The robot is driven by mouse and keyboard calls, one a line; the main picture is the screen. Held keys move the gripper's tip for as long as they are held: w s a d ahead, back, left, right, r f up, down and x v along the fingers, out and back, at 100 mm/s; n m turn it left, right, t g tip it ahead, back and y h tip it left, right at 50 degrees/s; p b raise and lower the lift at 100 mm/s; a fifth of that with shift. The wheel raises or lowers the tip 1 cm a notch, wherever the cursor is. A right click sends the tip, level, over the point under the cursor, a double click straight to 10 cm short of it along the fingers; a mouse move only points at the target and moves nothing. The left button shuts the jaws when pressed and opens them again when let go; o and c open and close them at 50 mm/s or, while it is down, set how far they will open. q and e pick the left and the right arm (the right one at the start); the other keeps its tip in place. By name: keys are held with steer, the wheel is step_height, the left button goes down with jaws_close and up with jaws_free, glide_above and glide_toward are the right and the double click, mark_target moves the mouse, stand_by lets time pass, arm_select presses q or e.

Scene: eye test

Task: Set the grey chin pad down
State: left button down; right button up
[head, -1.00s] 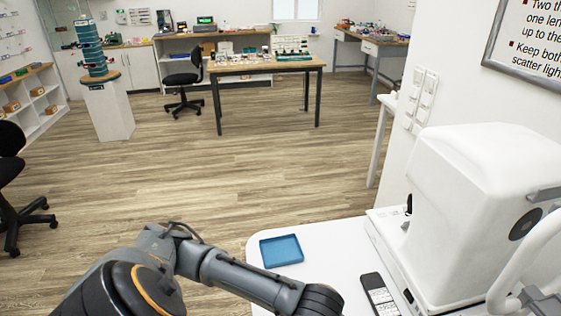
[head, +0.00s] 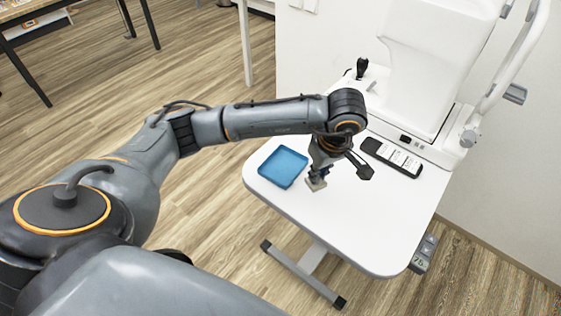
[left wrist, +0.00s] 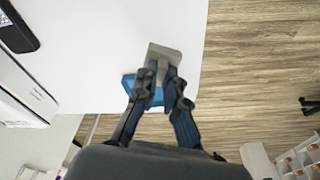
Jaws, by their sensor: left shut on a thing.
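The grey chin pad (head: 317,185) is a small pale grey block over the white tabletop, just right of the blue tray in the head view. My left gripper (head: 319,175) points down and is shut on it. In the left wrist view the pad (left wrist: 165,52) sticks out past the fingertips (left wrist: 160,82), above the white top near its edge. I cannot tell whether the pad touches the table. My right gripper is not in view.
The shallow blue tray (head: 283,167) lies at the table's left end. A dark remote-like device (head: 392,157) lies in front of the large white instrument (head: 440,65). The white tabletop (head: 360,225) is clear at the front. Its rounded edges drop to the wood floor.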

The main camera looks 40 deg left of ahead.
arm_select(q)
steer(key=w+d+r+n+b, duration=0.1)
steer(key=w+d+r+n, duration=0.1)
steer(key=w+r+n, duration=0.25)
steer(key=n+p, duration=0.1)
steer(key=p, duration=0.1)
glide_toward(282, 166)
steer(key=shift+w+d+f+g, duration=0.2)
steer(key=shift+w+f+g, duration=0.1)
steer(key=shift+g, duration=0.1)
steer(key=shift+a+f, duration=0.3)
step_height(282, 166, down, 3)
steer(key=shift+a+f+p, duration=0.1)
steer(key=shift+a+p, duration=0.1)
steer(key=shift+p, duration=0.5)
steer(key=shift+f, duration=0.2)
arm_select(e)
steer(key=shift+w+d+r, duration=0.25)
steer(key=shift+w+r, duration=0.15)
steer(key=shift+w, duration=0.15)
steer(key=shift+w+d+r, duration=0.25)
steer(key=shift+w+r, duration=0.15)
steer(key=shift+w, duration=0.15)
arm_select(q)
steer(key=shift+f, duration=0.1)
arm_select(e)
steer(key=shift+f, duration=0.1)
